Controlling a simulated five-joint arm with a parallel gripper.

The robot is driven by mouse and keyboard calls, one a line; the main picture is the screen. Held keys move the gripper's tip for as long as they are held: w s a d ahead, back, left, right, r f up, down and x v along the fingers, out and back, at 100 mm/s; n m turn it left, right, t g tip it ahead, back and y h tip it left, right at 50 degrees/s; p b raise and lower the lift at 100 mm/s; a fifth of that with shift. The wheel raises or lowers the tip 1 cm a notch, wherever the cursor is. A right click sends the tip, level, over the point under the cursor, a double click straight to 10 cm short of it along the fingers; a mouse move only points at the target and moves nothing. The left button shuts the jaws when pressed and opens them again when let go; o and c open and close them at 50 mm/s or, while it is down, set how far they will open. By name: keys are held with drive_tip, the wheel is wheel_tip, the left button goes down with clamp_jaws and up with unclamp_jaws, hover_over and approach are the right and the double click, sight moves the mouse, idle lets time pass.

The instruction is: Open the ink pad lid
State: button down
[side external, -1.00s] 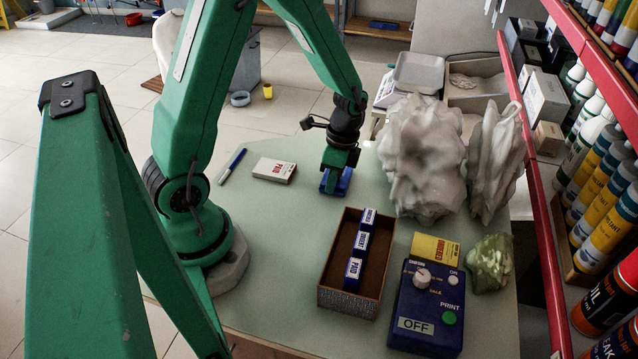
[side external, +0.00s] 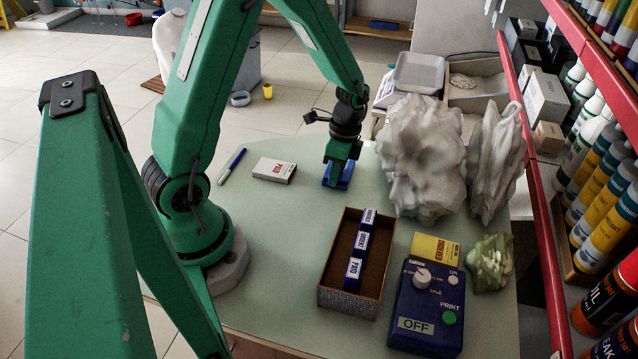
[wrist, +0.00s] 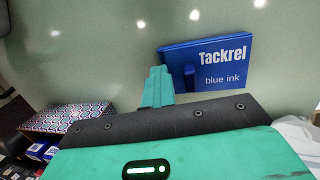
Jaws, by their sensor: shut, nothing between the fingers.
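The ink pad (wrist: 208,60) is a flat blue case labelled "Tackrel blue ink" in the wrist view. Its labelled face shows; I cannot tell whether the lid is raised. In the side view the blue ink pad (side external: 346,177) is on the table, partly hidden by my gripper. My gripper (wrist: 157,82) has its green fingers shut and empty, at the pad's left edge in the wrist view. In the side view my gripper (side external: 334,184) points down at the pad; whether it touches is unclear.
An open box (side external: 325,285) with several blue stamps stands in front of the pad. A blue control box (side external: 405,320) reading "OFF" is right of it. Wrapped grey lumps (side external: 425,160) rise right of my gripper. A white carton (side external: 274,170) and a pen (side external: 232,166) lie to the left.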

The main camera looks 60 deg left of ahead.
drive_tip(key=shift+w+a+f, duration=0.15)
drive_tip(key=shift+w+a, duration=0.75)
drive_tip(key=shift+a, duration=0.05)
drive_tip(key=shift+s+d, duration=0.25)
drive_tip(key=shift+d, duration=0.05)
idle(1.0)
drive_tip(key=shift+w+a+r, duration=0.1)
drive_tip(key=shift+r, duration=3.55)
drive_tip(key=s+d+r+n+t, duration=0.4)
drive_tip(key=s+r, duration=0.2)
drive_tip(key=r, duration=0.2)
drive_tip(key=s+d+r+n+t, duration=0.3)
drive_tip(key=s+d+r+n, duration=0.1)
drive_tip(key=r, duration=0.4)
drive_tip(key=shift+s+r+n+t, duration=0.25)
drive_tip(key=shift+s+n+t, duration=0.15)
drive_tip(key=shift+s, duration=0.5)
